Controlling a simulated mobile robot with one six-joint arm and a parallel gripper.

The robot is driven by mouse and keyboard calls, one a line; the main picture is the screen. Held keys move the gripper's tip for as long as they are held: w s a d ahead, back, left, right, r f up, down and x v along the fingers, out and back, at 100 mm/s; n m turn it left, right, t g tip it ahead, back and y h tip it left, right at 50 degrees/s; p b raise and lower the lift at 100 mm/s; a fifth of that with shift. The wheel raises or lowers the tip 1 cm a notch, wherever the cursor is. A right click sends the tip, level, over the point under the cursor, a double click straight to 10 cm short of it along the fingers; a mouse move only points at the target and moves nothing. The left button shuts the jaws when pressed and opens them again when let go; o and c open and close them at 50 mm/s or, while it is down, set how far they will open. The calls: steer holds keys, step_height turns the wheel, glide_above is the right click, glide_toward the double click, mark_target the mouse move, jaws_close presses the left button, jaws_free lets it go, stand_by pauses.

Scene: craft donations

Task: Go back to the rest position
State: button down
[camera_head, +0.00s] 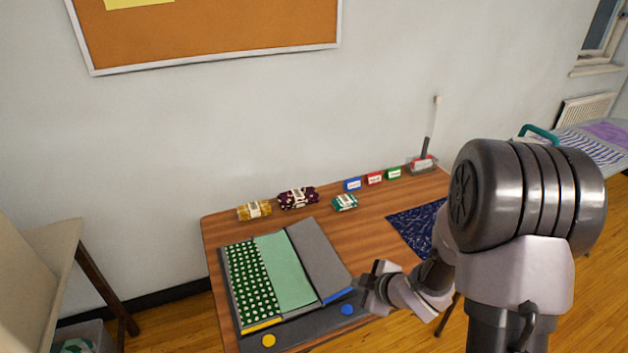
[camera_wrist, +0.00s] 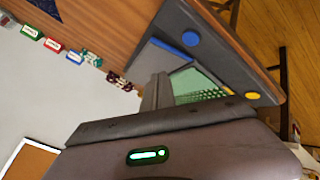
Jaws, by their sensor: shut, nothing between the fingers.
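My gripper (camera_head: 372,283) is at the front right of the wooden table (camera_head: 375,225), near the right edge of a dark grey tray (camera_head: 307,326). In the wrist view its fingers (camera_wrist: 157,92) are together with nothing between them. The gripper looks raised above the table, but its exact height is hard to tell. My arm covers the right part of the table in the head view.
The tray holds a green dotted fabric (camera_head: 250,283), a mint fabric (camera_head: 284,270) and a grey panel (camera_head: 318,258). Fabric bundles (camera_head: 298,198) and small labelled boxes (camera_head: 374,178) stand along the back. A navy patterned cloth (camera_head: 415,228) lies right.

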steer(key=s+d+r+m+h, duration=0.2)
steer(key=s+r+m, duration=0.35)
steer(key=r, duration=0.35)
steer(key=s+d+r+m+h, duration=0.2)
steer(key=s+r+m+h, duration=0.15)
steer(key=r+m, duration=0.4)
steer(key=s+a+r+m+y, duration=0.1)
steer(key=s+a+r, duration=0.1)
steer(key=s, duration=0.3)
steer(key=s+a+r+m+g+y, duration=0.1)
steer(key=s+a+r+m, duration=0.1)
steer(key=s+a, duration=0.2)
steer(key=s+a+r+m+g+y, duration=0.1)
steer(key=s+a+r+m+y, duration=0.1)
steer(key=s, duration=0.5)
steer(key=shift+a+r, duration=0.45)
steer(key=shift+a, duration=0.65)
